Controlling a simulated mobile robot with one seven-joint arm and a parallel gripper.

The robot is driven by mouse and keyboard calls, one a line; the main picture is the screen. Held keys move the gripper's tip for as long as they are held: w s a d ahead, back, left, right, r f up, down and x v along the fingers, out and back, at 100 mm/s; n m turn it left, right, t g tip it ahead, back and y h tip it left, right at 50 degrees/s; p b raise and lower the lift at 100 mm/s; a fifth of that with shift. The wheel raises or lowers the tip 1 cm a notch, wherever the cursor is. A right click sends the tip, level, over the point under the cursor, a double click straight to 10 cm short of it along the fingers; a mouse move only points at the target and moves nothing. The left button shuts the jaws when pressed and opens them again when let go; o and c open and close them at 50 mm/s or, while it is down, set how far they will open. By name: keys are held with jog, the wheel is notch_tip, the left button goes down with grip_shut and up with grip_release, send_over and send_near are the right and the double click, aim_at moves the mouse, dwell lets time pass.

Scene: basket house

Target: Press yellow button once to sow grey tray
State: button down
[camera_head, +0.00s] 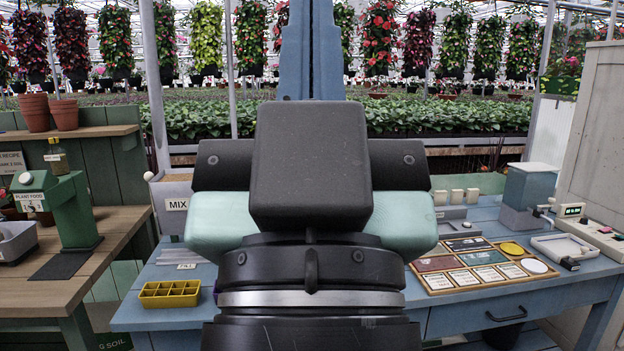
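My gripper (311,180) fills the middle of the view, seen from behind over the blue workbench (460,312). Mint-coloured parts show on both sides of its black body; its fingertips and anything between them are hidden. At the right, a control panel (600,234) carries a small green display and small keys, one reddish. I cannot make out a yellow button on it. A yellow disc (511,249) lies on the wooden board (437,287), apart from my gripper. A grey tray (14,241) stands on the left wooden bench. A pale grey tray (566,247) lies at the right.
A blue-grey machine (529,188) stands behind the pale tray. A yellow divided tray (169,294) lies at the bench's front left. A white cabinet (598,130) bounds the right side.

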notch_tip(320, 180, up, 11)
jog(key=p, duration=0.8)
jog(key=shift+f, duration=0.1)
jog(key=shift+w, duration=0.1)
